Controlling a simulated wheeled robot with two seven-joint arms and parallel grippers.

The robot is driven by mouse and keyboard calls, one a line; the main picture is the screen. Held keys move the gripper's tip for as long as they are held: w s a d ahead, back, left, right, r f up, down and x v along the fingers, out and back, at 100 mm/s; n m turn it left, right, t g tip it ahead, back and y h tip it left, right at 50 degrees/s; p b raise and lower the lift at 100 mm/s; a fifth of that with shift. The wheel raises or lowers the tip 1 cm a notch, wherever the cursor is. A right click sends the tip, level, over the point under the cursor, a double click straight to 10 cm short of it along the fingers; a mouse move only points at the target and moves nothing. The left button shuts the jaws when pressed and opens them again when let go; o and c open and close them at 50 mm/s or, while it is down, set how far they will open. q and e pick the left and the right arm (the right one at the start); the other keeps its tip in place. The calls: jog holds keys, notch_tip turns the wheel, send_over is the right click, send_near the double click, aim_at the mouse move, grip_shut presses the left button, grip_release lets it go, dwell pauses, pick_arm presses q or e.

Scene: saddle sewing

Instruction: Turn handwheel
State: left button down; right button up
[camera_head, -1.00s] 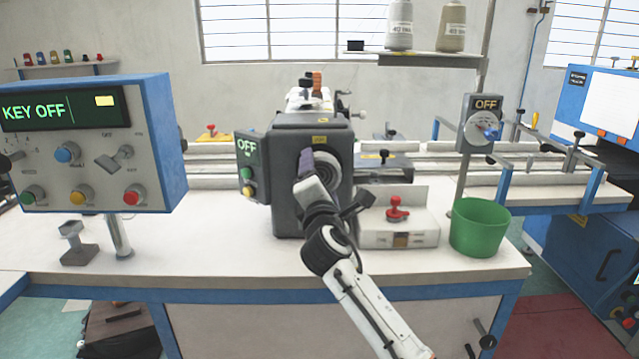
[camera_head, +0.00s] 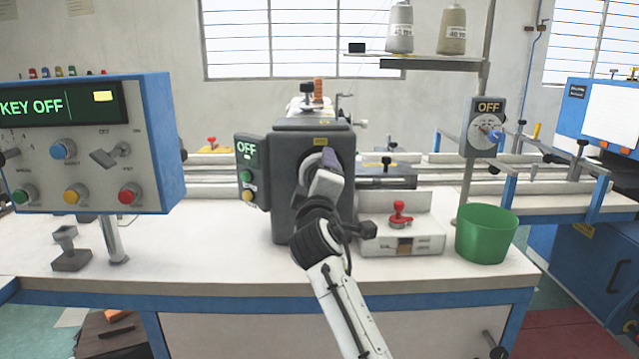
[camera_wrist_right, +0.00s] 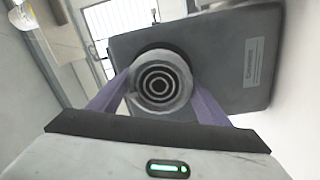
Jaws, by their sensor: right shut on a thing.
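The sewing machine (camera_head: 286,205) stands on the table in the head view, a dark grey block with its end facing me. Its round silver handwheel (camera_head: 309,163) is on that end, partly hidden by my right gripper (camera_head: 328,158). In the right wrist view the handwheel (camera_wrist_right: 160,82) shows concentric rings, and the purple fingers of the right gripper (camera_wrist_right: 158,95) lie on either side of it, shut on its rim. The wrist view is tilted against the machine. My left gripper is not in view.
A control panel (camera_head: 150,150) reading KEY OFF stands at left. A red-knobbed block (camera_head: 425,240) and a green bin (camera_head: 487,238) stand right of my right arm.

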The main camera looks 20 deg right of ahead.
jog(key=shift+r+m, duration=0.1)
jog(key=shift+m, duration=0.5)
jog(key=o, duration=1)
jog(key=shift+r, duration=0.1)
jog(key=shift+o, duration=0.2)
jog(key=shift+s+a+f, duration=0.15)
jog(key=shift+s+f, duration=0.05)
jog(key=shift+s, duration=0.25)
jog(key=v, duration=0.9)
jog(key=shift+s+b, duration=0.25)
jog(key=shift+b, duration=0.05)
